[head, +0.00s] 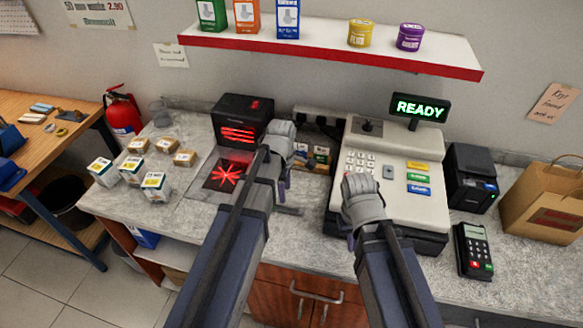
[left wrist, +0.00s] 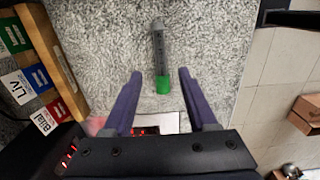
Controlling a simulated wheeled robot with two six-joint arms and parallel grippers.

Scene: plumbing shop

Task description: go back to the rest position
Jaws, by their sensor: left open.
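My left gripper (head: 284,187) hangs over the counter between the scanner and the cash register. In the left wrist view its two purple fingers (left wrist: 160,76) are spread apart with nothing held. A grey tube with a green end (left wrist: 159,60) lies on the counter below and between them, apart from both. My right gripper (head: 352,238) is in front of the cash register; its fingers are mostly hidden behind my wrist and arm.
A card terminal (head: 472,250) and paper bag (head: 545,200) stand right. Several small boxes (head: 154,186) sit left. A red-edged shelf (head: 330,50) hangs above. A wooden card holder (left wrist: 50,50) is beside my left gripper.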

